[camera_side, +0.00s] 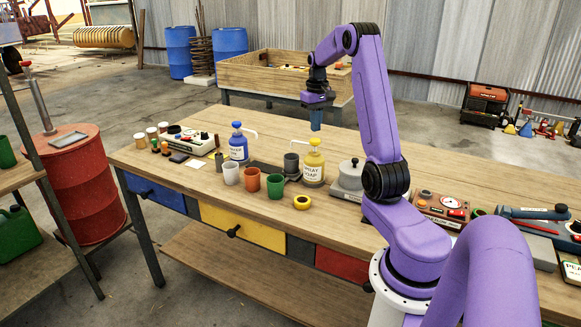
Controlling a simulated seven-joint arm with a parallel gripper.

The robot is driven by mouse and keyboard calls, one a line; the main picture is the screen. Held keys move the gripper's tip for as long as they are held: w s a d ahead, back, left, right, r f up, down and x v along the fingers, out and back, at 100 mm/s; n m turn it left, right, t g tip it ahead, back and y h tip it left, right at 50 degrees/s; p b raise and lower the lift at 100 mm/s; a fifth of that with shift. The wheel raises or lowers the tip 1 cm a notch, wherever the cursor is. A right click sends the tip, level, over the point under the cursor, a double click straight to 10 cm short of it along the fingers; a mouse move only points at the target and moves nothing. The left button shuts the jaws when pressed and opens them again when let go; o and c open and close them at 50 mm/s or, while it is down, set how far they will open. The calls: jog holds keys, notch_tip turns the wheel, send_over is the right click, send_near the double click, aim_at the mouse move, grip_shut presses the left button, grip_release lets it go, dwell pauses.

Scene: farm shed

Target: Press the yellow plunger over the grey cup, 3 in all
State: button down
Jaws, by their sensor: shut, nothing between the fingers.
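The yellow plunger (315,143) tops a yellow bottle with a white label (313,167) on the wooden bench. Its spout points left, over the grey cup (291,163), which stands upright just left of the bottle on a dark base. A blue bottle (238,146) with a blue plunger stands farther left. My gripper (316,126) points down, shut and empty, and appears just above the yellow plunger. Whether its fingertips touch the plunger I cannot tell. The inside of the grey cup is not visible.
White (231,174), orange (252,180) and green (275,186) cups stand along the front of the bench, with a yellow ring (301,202) nearby. A control box (190,140) sits at the left.

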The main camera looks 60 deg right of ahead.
notch_tip(320, 180, up, 5)
jog(key=shift+f, duration=0.15)
dwell(0.3)
jog(key=w+a+n, duration=0.2)
jog(key=w+a, duration=0.1)
jog(key=a, duration=0.4)
jog(key=w+a+n, duration=0.2)
jog(key=a, duration=0.5)
jog(key=s+a+n, duration=0.3)
jog(key=a+n, duration=0.2)
jog(key=a, duration=1.3)
jog(key=s+a+f+n, duration=0.2)
jog(key=s+a+n, duration=0.2)
jog(key=s, duration=0.8)
jog(key=s+a+f+n, duration=0.3)
jog(key=s+a+n, duration=0.2)
jog(key=s+a, duration=0.3)
jog(key=s, duration=0.4)
jog(key=shift+a+n, duration=0.15)
jog(key=shift+n, duration=0.15)
